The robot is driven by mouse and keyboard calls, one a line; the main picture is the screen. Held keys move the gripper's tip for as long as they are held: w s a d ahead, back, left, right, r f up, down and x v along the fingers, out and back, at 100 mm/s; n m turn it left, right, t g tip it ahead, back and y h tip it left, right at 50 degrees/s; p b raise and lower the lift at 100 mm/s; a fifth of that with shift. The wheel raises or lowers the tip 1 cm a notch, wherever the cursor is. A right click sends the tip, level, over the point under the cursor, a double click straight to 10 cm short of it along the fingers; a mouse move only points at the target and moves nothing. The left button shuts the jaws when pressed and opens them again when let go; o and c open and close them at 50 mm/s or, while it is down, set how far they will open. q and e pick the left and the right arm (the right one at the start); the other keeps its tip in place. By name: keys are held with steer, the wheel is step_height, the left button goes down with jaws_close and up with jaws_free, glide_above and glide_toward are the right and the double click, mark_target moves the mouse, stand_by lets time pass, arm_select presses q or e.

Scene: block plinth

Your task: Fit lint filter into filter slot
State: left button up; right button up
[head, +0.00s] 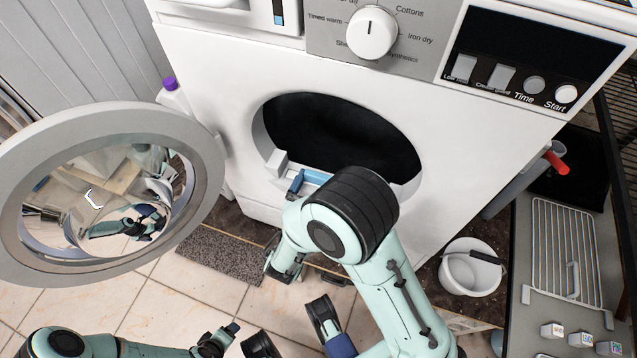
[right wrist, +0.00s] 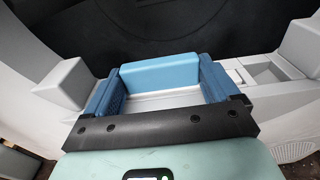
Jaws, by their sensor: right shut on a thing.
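The lint filter is a light blue piece (right wrist: 158,72) between the two blue finger pads of my right gripper in the right wrist view. It also shows as a small light blue strip in the head view (head: 317,177). My right gripper (head: 305,182) is shut on it at the lower front lip of the dryer opening. The filter slot is not clearly visible; gripper and filter cover that part of the lip, and I cannot tell whether the filter is in it. My left gripper (head: 238,338) is low at the bottom edge, away from the dryer, its jaws unclear.
The round dryer door (head: 205,150) stands open at the left. The dark drum opening (head: 345,130) lies behind my right gripper. Pale raised blocks flank the lip, one at left (right wrist: 60,78). A white bucket (head: 470,268) stands at the right beside a rack (head: 568,245).

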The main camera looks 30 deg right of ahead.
arm_select(q)
steer(key=shift+r, duration=0.1)
arm_select(e)
steer(key=shift+f, duration=0.15)
stand_by(0.5)
steer(key=o, duration=0.8)
arm_select(q)
steer(key=shift+g+h, duration=0.4)
steer(key=shift+g, duration=0.3)
steer(key=s, duration=0.1)
steer(key=s+d+r+p, duration=0.1)
steer(key=s, duration=0.1)
steer(key=s+d, duration=0.1)
steer(key=shift+s+d+r+p, duration=0.2)
steer(key=shift+s+r+p, duration=0.15)
steer(key=shift+s, duration=0.05)
arm_select(e)
steer(key=v, duration=1.3)
steer(key=shift+s+a, duration=0.1)
steer(key=shift+a, duration=0.15)
